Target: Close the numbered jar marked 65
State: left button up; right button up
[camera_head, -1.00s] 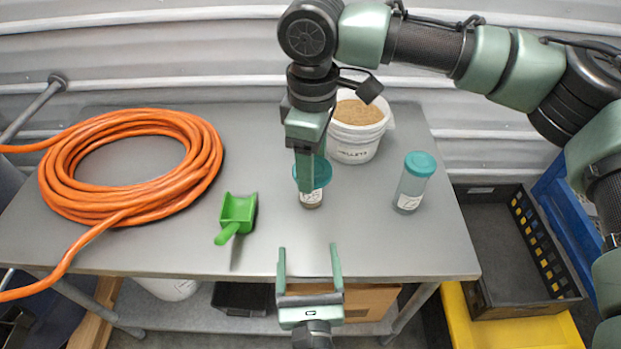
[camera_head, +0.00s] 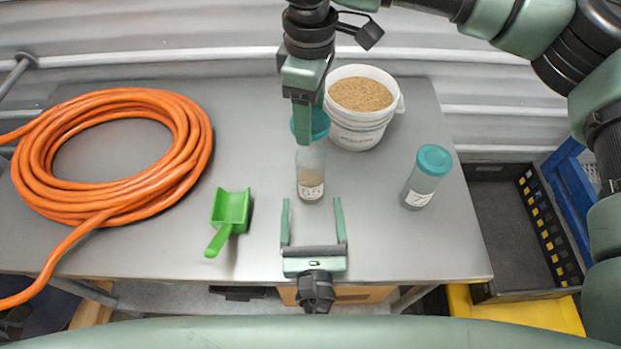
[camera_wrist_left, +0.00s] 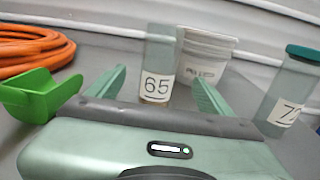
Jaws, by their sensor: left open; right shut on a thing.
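The jar marked 65 (camera_head: 311,188) stands upright on the table, clear with brown contents low inside. It also shows in the left wrist view (camera_wrist_left: 157,86), with no lid at its top. Its teal lid (camera_head: 321,122) is above the jar, apart from it. My right gripper (camera_head: 304,128) is shut on that lid, hiding part of it. My left gripper (camera_head: 312,200) is open and low in front of the jar, its fingertips near the jar's base, one on either side. In the left wrist view, the jar is centred between the fingers without visible contact.
Another jar with a teal lid (camera_head: 427,177), its label partly readable, stands to the right. A white bucket of pellets (camera_head: 362,134) is behind. A green scoop (camera_head: 230,213) and an orange hose coil (camera_head: 190,150) lie left. A dark crate (camera_head: 490,225) is beyond the right edge.

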aim_at(310, 163)
pick_arm(q)
jog(key=w, duration=1.2)
jog(key=shift+w+a, duration=0.1)
jog(key=shift+a, duration=0.1)
pick_arm(e)
jog(key=shift+w+f, duration=0.1)
jog(key=shift+w, duration=0.15)
pick_arm(q)
grip_shut()
pick_arm(e)
jog(key=shift+f, duration=2.45)
